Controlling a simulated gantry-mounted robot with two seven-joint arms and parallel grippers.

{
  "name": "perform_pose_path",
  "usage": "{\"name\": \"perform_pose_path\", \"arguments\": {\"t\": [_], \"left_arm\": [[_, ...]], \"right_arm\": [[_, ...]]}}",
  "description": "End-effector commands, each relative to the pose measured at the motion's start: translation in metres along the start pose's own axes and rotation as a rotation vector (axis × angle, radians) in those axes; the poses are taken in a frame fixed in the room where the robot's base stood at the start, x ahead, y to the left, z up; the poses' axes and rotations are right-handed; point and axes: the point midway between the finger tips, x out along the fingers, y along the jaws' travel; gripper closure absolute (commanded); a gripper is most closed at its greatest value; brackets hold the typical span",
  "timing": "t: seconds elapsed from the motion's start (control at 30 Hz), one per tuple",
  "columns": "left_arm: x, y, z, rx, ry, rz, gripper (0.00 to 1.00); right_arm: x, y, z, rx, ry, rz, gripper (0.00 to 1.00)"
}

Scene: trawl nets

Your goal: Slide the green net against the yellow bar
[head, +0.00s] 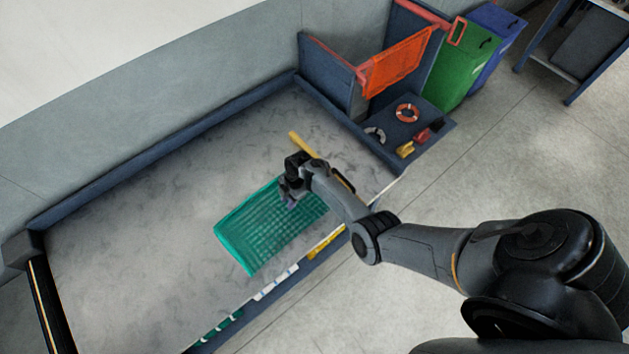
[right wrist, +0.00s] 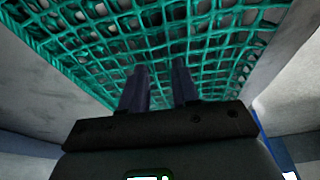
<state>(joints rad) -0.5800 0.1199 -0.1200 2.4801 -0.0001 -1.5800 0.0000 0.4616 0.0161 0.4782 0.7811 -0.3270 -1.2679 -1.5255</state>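The green net (head: 250,240) lies flat on the grey table top. Its right end is partly hidden by my right gripper (head: 290,203). The yellow bar (head: 305,145) lies on the table beyond the net, partly hidden behind my right arm; a gap of bare table shows between its visible end and the net. In the right wrist view, my right gripper's two fingers (right wrist: 159,85) stand apart with net mesh (right wrist: 120,35) showing between and beyond them. Whether the fingertips touch the net cannot be told. My left gripper is not in view.
A raised dark blue rim (head: 170,150) bounds the table's back. At the far right end are an orange net on a rail (head: 397,65), a tray with life rings (head: 407,113), and green (head: 455,65) and blue bins (head: 497,40). The table's left half is clear.

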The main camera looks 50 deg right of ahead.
Motion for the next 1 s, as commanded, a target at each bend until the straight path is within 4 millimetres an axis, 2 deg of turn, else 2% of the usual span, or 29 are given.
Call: {"name": "perform_pose_path", "arguments": {"t": [0.63,0.83,1.0], "left_arm": [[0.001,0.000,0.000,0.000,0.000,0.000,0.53],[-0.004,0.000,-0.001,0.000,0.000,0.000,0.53],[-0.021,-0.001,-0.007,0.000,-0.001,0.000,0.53]], "right_arm": [[-0.013,-0.001,0.045,0.002,-0.001,-0.001,0.70],[-0.018,-0.001,0.043,0.002,-0.001,-0.002,0.70],[-0.035,0.000,0.037,0.001,-0.001,-0.001,0.70]]}}
